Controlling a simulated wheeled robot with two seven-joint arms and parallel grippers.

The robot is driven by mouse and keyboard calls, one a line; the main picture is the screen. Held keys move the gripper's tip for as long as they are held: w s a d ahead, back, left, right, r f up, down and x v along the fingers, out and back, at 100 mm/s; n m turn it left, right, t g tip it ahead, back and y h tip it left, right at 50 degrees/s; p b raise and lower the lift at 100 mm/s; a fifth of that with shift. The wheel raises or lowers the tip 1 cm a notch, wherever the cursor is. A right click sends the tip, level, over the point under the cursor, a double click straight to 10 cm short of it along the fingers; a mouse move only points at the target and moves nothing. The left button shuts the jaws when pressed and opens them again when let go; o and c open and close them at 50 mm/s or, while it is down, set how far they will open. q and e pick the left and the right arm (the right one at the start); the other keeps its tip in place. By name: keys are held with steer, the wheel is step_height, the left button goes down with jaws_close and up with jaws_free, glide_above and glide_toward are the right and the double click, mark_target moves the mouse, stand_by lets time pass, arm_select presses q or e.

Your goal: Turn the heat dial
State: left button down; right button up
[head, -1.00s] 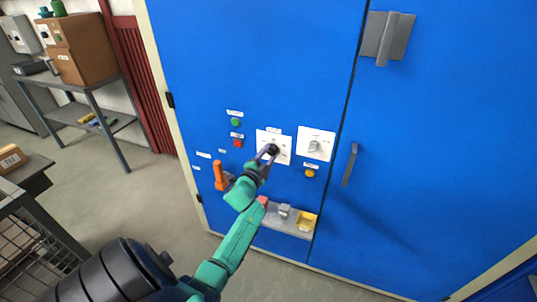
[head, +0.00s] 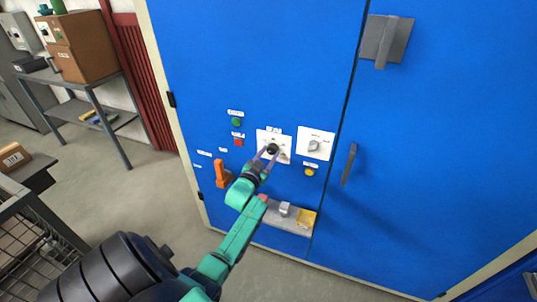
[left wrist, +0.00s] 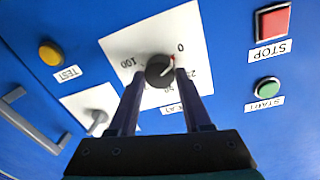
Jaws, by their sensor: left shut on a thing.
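The heat dial is a round black knob (head: 272,149) on a white plate on the blue cabinet door. In the left wrist view the knob (left wrist: 158,70) shows with a red mark, and the plate carries a scale with 0 and 100, seen upside down. My left gripper (head: 268,156) is shut on the knob, one finger on each side. In the left wrist view its fingers (left wrist: 159,78) reach up to the knob and hide part of the scale and label. My right gripper is not in view.
A second white plate with a grey knob (head: 314,146) sits right of the dial. A green button (head: 236,122), red button (head: 238,141), yellow button (head: 309,172) and orange handle (head: 220,174) are close by. A small shelf (head: 272,218) juts out below.

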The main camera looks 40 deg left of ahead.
arm_select(q)
steer(key=shift+f+n, duration=0.1)
steer(key=shift+n, duration=0.3)
steer(key=shift+c, duration=1.7)
jaws_free()
steer(key=v, duration=1.4)
steer(key=shift+s+d+b, duration=0.15)
steer(key=shift+s+b, duration=0.15)
steer(key=shift+b, duration=0.15)
